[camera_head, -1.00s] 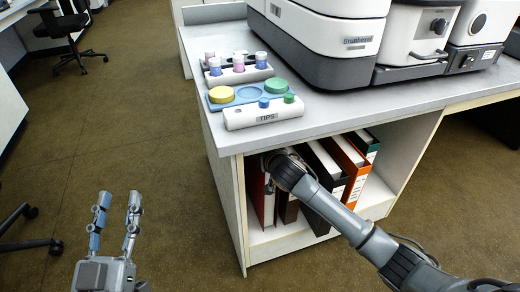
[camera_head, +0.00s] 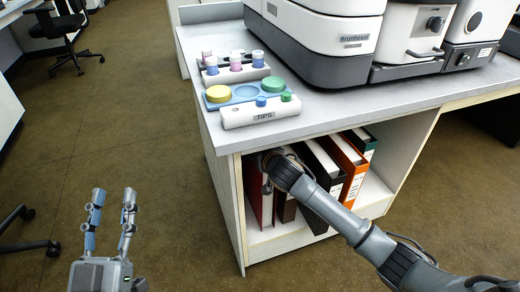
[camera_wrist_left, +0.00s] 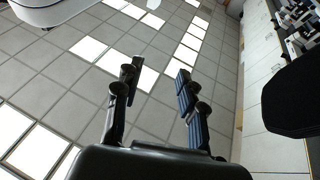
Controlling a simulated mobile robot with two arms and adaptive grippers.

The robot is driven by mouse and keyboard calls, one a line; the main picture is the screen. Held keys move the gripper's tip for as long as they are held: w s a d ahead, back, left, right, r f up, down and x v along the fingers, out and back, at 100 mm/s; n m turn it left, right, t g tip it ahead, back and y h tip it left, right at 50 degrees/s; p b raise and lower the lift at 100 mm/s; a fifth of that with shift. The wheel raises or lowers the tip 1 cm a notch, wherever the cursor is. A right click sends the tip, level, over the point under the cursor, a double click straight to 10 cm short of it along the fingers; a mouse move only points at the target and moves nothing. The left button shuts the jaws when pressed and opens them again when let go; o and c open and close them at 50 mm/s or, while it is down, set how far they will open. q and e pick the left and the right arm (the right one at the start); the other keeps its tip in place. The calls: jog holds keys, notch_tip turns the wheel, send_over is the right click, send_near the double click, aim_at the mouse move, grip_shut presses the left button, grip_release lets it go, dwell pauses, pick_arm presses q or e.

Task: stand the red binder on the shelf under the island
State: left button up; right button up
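The red binder (camera_head: 254,196) stands upright at the left end of the shelf (camera_head: 283,241) under the island, beside the left side panel. My right arm reaches in from the lower right, and its right gripper (camera_head: 268,174) is at the red binder's upper part. The wrist hides most of the fingers, so I cannot tell whether they grip or only touch the binder. My left gripper (camera_head: 110,210) is open and empty, pointing up over the floor at the left. Its spread fingers also show in the left wrist view (camera_wrist_left: 158,88), with only ceiling behind them.
To the right on the shelf stand a dark brown binder (camera_head: 286,207), a black one (camera_head: 325,167), an orange one (camera_head: 354,168) and a green one (camera_head: 365,140).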

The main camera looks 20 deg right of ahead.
jog(key=p+v, duration=0.2)
jog(key=v, duration=0.3)
jog(key=shift+r, duration=0.2)
jog(key=p+v, duration=0.1)
jog(key=v, duration=0.5)
jog(key=shift+s+r+p, duration=0.1)
jog(key=shift+s+p, duration=0.2)
jog(key=shift+p, duration=0.05)
pick_arm(q)
jog(key=s+a+f+g+y, duration=0.1)
jog(key=f+g, duration=0.4)
jog(key=f, duration=0.3)
jog(key=s+a+f+g+y, duration=0.1)
jog(key=a+f+g+y, duration=0.1)
jog(key=f+g, duration=0.3)
notch_tip(320, 180, down, 3)
jog(key=shift+s+r+y, duration=0.1)
jog(key=shift+s+y, duration=0.2)
pick_arm(e)
jog(key=s+a+f+n+g+y, duration=0.1)
jog(key=s+a, duration=0.1)
jog(key=s, duration=0.7)
jog(key=s+a+f+n, duration=0.1)
jog(key=s+a, duration=0.1)
jog(key=s, duration=0.7)
jog(key=shift+s+g+y, duration=0.2)
jog(key=shift+g+y, duration=0.2)
